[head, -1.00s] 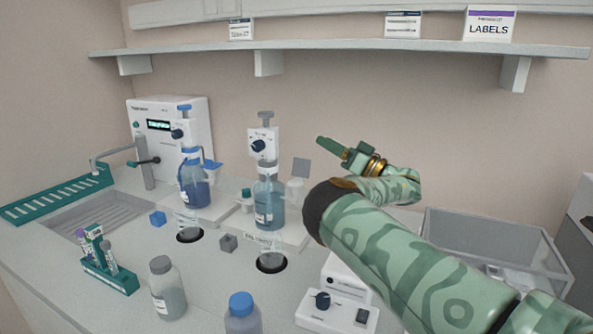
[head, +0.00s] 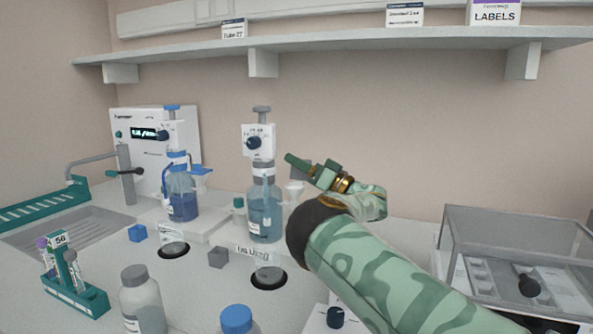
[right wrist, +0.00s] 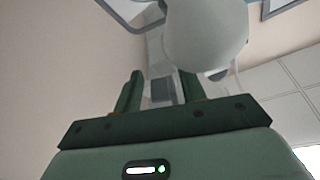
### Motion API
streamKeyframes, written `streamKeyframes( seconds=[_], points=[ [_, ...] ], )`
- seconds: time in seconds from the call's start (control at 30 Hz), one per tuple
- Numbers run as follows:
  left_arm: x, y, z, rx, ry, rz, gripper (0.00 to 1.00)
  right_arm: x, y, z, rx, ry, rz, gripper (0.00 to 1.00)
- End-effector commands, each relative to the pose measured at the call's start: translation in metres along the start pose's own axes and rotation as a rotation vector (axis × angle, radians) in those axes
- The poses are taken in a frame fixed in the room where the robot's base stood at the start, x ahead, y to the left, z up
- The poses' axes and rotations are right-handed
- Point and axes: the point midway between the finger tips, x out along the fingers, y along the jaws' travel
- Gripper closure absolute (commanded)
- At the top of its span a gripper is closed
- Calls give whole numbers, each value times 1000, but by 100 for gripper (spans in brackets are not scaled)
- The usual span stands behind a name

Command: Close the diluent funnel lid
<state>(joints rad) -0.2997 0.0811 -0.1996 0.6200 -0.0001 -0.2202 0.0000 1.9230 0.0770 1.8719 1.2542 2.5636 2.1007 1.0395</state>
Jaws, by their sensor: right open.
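The grey-topped dispenser bottle (head: 265,212) with blue liquid stands in the middle of the bench in the head view. A pale funnel (head: 293,188) is on its right side. The funnel's lid is largely hidden behind my right gripper (head: 308,168), so I cannot tell its angle now. My right gripper is open and empty, in front of and close to the funnel top. In the right wrist view the two fingers (right wrist: 162,92) are apart, and a large pale rounded body (right wrist: 207,38) fills the space just above them. Contact cannot be told. My left gripper is out of view.
A second dispenser bottle (head: 182,195) with a blue top stands to the left, before a white instrument (head: 128,155). A tube rack (head: 75,290), a grey-capped bottle (head: 142,302) and a blue-capped bottle (head: 236,320) stand in front. A clear-walled box (head: 515,245) is at right.

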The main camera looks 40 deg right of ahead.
Motion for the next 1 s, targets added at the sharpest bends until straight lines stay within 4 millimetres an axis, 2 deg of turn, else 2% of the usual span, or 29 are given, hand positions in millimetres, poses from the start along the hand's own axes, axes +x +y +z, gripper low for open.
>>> streamKeyframes(
  seconds=[0.27, 0.4, 0.43, 0.77, 1.0],
  points=[
    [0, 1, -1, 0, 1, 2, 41, 2, 0, -1, -1, 0, 0, 60],
    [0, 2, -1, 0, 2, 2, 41, 2, 0, -1, -1, 0, 1, 98],
    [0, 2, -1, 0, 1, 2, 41, 2, 0, -1, -1, 0, 1, 100],
    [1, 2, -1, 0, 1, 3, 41, 2, -1, -1, -28, 0, -9, 100],
    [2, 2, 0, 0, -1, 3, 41, 2, -6, -2, -143, -1, -56, 100]
  ],
)
